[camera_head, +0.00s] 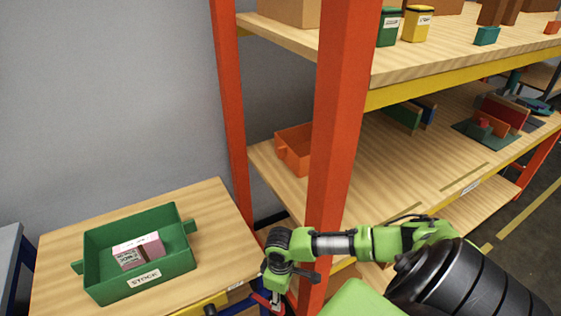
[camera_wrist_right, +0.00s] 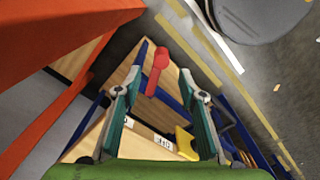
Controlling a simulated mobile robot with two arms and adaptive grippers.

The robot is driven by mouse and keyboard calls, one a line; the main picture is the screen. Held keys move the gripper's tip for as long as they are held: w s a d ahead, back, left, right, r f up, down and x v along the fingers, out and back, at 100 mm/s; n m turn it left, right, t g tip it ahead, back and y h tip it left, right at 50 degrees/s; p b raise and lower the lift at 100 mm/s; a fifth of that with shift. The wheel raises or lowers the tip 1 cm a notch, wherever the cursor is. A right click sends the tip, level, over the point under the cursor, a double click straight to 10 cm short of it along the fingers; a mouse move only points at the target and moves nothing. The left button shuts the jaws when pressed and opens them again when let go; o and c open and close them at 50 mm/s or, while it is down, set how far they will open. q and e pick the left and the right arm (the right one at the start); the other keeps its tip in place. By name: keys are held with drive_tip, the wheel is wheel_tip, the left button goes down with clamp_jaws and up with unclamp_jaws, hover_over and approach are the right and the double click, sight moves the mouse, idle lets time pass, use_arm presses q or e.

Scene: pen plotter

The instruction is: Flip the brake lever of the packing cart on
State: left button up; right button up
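The packing cart's wooden top (camera_head: 212,208) is at the lower left of the head view, and it also shows in the wrist view (camera_wrist_right: 92,140). A red lever (camera_wrist_right: 157,70) with a rounded end shows in the wrist view, by the cart's blue frame. I take it for the brake lever. My right gripper (camera_wrist_right: 161,84) is open, its two fingers spread on either side of the lever in that picture; I cannot tell whether they touch it. In the head view the right gripper (camera_head: 277,288) points down beside the cart's right edge. My left gripper is not in view.
A green STOCK bin (camera_head: 185,262) holding a pink-and-white box (camera_head: 139,252) stands on the cart. An orange rack post (camera_head: 340,120) rises close beside my right arm. An orange bin (camera_head: 293,150) sits on the rack's shelf. A yellow part (camera_wrist_right: 187,144) is near the right finger.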

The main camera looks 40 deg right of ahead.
wheel_tip(320, 180, up, 4)
idle(0.7)
